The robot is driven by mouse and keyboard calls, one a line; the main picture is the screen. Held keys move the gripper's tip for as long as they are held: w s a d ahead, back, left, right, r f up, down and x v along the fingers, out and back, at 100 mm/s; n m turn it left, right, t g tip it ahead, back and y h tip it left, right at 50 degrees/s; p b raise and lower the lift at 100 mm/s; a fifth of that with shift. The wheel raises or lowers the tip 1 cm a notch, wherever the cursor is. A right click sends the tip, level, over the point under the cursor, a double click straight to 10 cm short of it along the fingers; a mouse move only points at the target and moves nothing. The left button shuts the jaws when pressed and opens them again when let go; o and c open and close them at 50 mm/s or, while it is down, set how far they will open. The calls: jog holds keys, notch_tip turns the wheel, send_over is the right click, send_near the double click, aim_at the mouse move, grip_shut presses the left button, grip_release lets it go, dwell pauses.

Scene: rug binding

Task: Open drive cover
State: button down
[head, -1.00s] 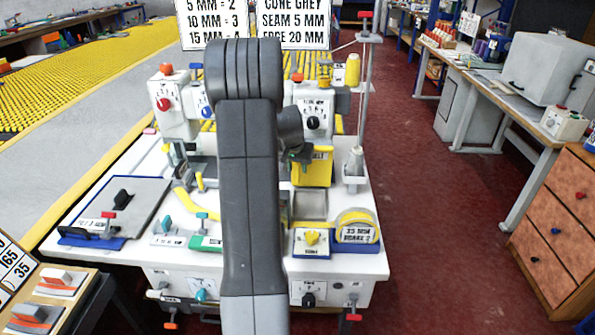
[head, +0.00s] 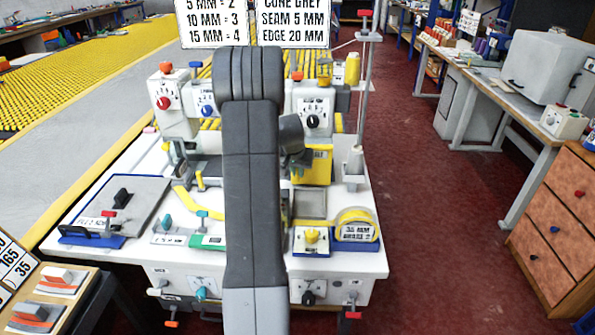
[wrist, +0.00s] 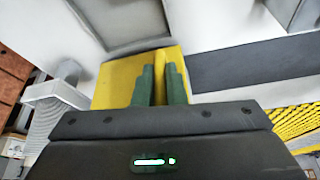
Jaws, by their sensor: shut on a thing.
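The drive cover is a yellow box-like cover (head: 316,168) on the right part of the white machine, with a partly hidden label ending in "LT". In the wrist view it is a yellow panel (wrist: 115,88) with a raised yellow fin. My gripper (wrist: 159,82) has its two green fingers shut on that fin, one on each side. In the head view my gripper (head: 298,160) is at the cover's left side, and my arm hides much of it. The cover appears upright against the machine; I cannot tell whether it has swung at all.
A yellow tape roll (head: 356,223) and a yellow knob (head: 312,236) sit in front on the white table. A thread stand (head: 362,110) rises to the right. Red (head: 163,103) and black (head: 313,121) dials face front. Red floor is clear at right.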

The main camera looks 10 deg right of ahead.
jog(key=shift+s+d+n+y+b, duration=0.9)
jog(key=shift+s+d+n+b, duration=1.15)
jog(key=shift+s, duration=2.2)
jog(key=s+d+n+y+b, duration=0.2)
jog(key=d+n+y+b, duration=0.1)
jog(key=d+n, duration=0.6)
jog(key=shift+s+d+r+n+g, duration=0.2)
jog(key=shift+d+n+g, duration=0.15)
jog(key=shift+d, duration=0.35)
jog(key=c, duration=1.5)
grip_release()
jog(key=shift+f, duration=0.1)
